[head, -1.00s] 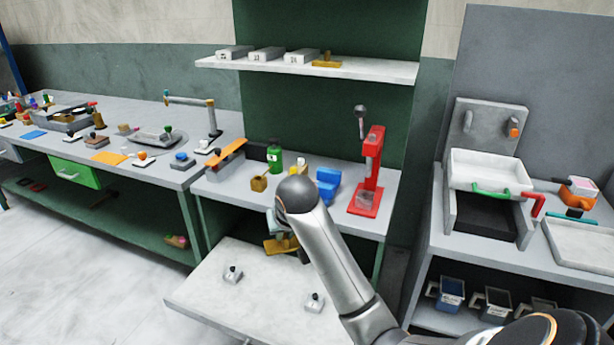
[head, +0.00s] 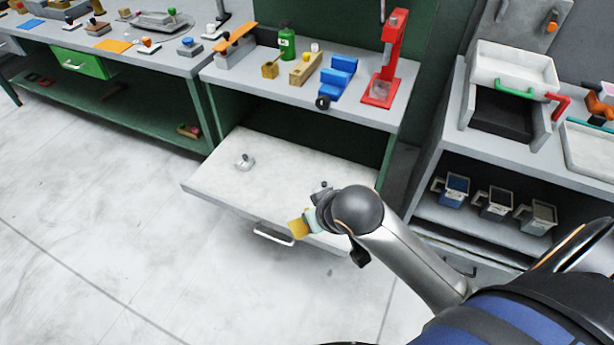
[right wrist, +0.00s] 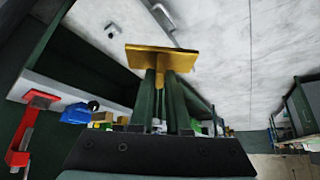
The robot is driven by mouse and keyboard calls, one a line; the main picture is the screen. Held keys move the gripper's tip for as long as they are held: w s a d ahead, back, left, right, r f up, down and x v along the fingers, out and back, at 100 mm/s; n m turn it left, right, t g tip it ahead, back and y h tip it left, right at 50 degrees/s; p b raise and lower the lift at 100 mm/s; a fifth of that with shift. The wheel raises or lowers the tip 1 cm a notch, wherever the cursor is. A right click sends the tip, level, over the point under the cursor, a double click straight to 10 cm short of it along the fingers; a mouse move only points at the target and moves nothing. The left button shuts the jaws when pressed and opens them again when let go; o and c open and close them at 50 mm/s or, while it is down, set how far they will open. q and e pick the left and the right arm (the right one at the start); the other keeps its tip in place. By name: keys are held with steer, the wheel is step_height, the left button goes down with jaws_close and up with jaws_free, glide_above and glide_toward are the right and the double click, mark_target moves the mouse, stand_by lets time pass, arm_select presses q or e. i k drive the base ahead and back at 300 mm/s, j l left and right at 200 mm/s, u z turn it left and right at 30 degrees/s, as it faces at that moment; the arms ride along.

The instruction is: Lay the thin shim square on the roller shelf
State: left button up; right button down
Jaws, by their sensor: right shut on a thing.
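The shim square (head: 299,229) is a thin brass plate. It also shows in the right wrist view (right wrist: 185,60), with a stem below the plate. My right gripper (head: 312,220) is shut on this stem, between its dark fingers (right wrist: 162,90). In the head view the plate appears over the front edge of the pale pull-out shelf (head: 290,180), which I take for the roller shelf. The plate looks apart from the shelf, but its height is unclear. My arm's round joint hides part of the gripper. My left gripper is not in view.
Above are a red press (head: 386,70), blue block (head: 338,78) and green bottle (head: 287,44). The shelf's middle is clear.

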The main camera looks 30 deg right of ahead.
mark_target(283, 178)
steer(key=i+j+z, duration=0.15)
steer(key=z, duration=0.3)
steer(key=i+j+z, duration=0.25)
steer(key=z, duration=0.2)
steer(key=i+j+z, duration=0.15)
steer(key=j, duration=0.2)
steer(key=i+j+z, duration=0.15)
steer(key=j, duration=0.25)
steer(key=i+j, duration=0.2)
steer(key=j, duration=0.15)
steer(key=i+j, duration=0.15)
steer(key=j, duration=0.2)
steer(key=i+j, duration=0.2)
steer(key=j, duration=0.15)
steer(key=i+j+z, duration=0.1)
steer(key=j, duration=0.25)
steer(key=i, duration=0.05)
